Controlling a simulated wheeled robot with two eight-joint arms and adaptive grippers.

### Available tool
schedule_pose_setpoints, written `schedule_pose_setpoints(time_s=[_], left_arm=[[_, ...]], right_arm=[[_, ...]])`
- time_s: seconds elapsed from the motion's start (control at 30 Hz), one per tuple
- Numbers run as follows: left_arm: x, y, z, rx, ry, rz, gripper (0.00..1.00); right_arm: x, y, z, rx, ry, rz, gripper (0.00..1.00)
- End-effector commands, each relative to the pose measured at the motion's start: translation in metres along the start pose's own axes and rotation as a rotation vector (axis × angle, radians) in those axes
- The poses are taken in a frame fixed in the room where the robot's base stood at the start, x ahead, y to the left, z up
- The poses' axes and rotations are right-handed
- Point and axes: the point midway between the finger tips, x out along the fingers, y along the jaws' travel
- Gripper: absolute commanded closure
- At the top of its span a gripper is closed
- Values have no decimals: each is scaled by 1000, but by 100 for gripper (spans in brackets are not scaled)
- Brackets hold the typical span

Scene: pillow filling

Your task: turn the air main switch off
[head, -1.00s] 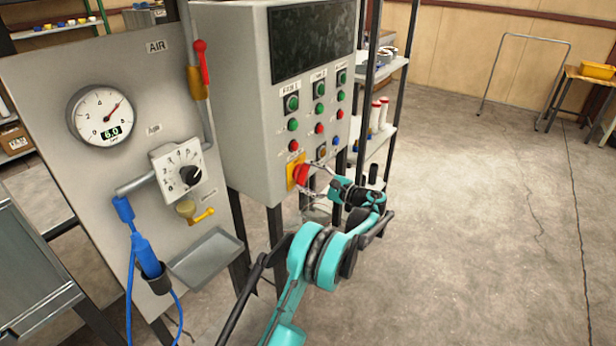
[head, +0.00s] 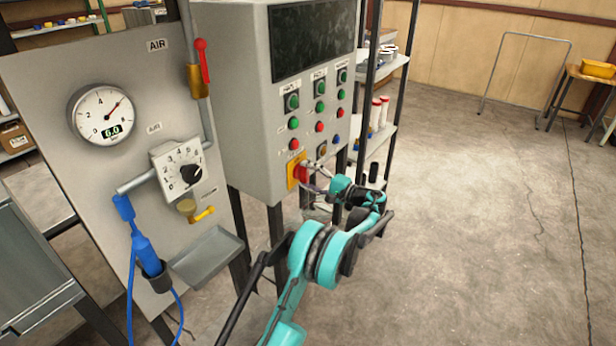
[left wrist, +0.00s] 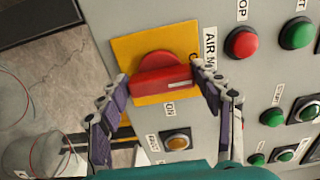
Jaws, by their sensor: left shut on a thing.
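The air main switch (head: 301,172) is a red rotary handle on a yellow plate (head: 291,184), low on the front of the grey control box. In the left wrist view the switch (left wrist: 162,80) shows a red bar lying across the plate, with part of an "AIR M" label beside it and "ON" printed below. My left gripper (head: 312,172) is at the switch. In the left wrist view its two dark fingers (left wrist: 160,72) are closed in on opposite ends of the red bar. My right gripper is not in view.
The control box (head: 230,100) carries several green and red buttons close to my left gripper. An orange button (left wrist: 176,143) sits near the yellow plate. Left of the box is the air panel (head: 70,160) with a gauge (head: 103,115) and dial (head: 178,168). Open floor lies right.

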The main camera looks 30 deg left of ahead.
Motion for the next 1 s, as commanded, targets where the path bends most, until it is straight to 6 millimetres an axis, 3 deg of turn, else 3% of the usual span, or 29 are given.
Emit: schedule_pose_setpoints(time_s=[0.47,0.5,0.53,0.87,1.0], left_arm=[[0,1,0,-13,0,1,64],[0,1,0,-13,0,1,24],[0,1,0,-13,0,1,16],[-1,0,0,-12,0,0,14],[-12,0,-1,-11,3,0,14]], right_arm=[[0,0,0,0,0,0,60],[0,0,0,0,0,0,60],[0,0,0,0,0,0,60],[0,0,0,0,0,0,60],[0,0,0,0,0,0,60]])
